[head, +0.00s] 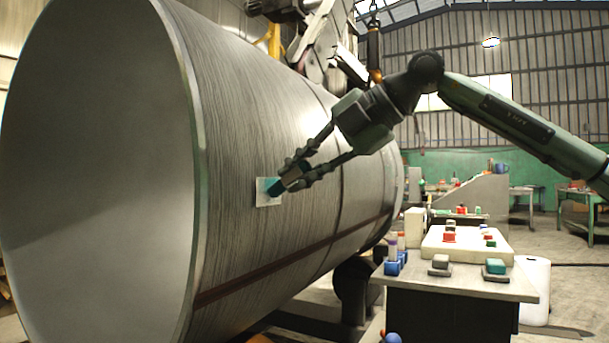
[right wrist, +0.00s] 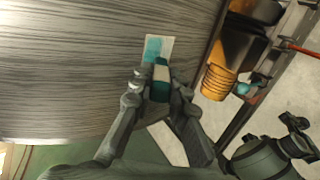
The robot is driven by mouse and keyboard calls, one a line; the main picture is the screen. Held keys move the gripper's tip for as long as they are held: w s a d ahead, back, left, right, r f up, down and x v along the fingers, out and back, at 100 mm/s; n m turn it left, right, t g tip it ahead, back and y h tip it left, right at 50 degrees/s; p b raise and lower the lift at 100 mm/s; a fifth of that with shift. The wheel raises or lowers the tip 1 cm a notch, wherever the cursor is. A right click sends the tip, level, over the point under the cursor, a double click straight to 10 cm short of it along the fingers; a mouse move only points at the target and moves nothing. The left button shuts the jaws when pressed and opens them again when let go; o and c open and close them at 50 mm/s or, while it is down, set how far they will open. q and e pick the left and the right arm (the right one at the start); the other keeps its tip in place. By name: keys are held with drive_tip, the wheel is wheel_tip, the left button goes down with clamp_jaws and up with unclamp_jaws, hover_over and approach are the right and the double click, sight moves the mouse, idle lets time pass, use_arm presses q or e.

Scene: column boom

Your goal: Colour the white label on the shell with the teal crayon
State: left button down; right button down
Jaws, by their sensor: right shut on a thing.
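A large grey metal shell (head: 255,110) fills the left and middle of the head view. A small white label (head: 261,199) sits on its curved side, and part of the label shows teal. The label also shows in the right wrist view (right wrist: 165,42), with a teal patch on its left and middle part. My right gripper (head: 290,178) is shut on the teal crayon (head: 277,187), which has a pale band. The crayon's tip is at the label; I cannot tell whether it touches. The gripper fingers hide part of the crayon. My left gripper is not in view.
Machinery (head: 325,40) stands above the shell. Free floor lies at the far right.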

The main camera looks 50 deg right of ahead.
drive_tip(key=shift+s+a+r, duration=0.1)
drive_tip(key=shift+a+r, duration=0.2)
drive_tip(key=shift+r, duration=0.25)
drive_tip(key=shift+w+d+p, duration=0.15)
drive_tip(key=shift+w+d, duration=0.05)
drive_tip(key=shift+d, duration=0.5)
drive_tip(key=shift+w+d+p, duration=0.2)
drive_tip(key=shift+w+d, duration=0.05)
drive_tip(key=shift+d, duration=0.45)
drive_tip(key=shift+w+d+p, duration=0.15)
drive_tip(key=shift+w+d, duration=0.05)
drive_tip(key=shift+d, duration=0.5)
drive_tip(key=shift+d+f, duration=0.1)
drive_tip(key=shift+d, duration=0.25)
drive_tip(key=shift+a, duration=0.1)
drive_tip(key=s+a+b, duration=0.1)
drive_tip(key=s+a, duration=0.1)
drive_tip(key=a, duration=0.6)
drive_tip(key=shift+a+b, duration=0.15)
drive_tip(key=shift+b, duration=0.25)
drive_tip(key=shift+s, duration=0.1)
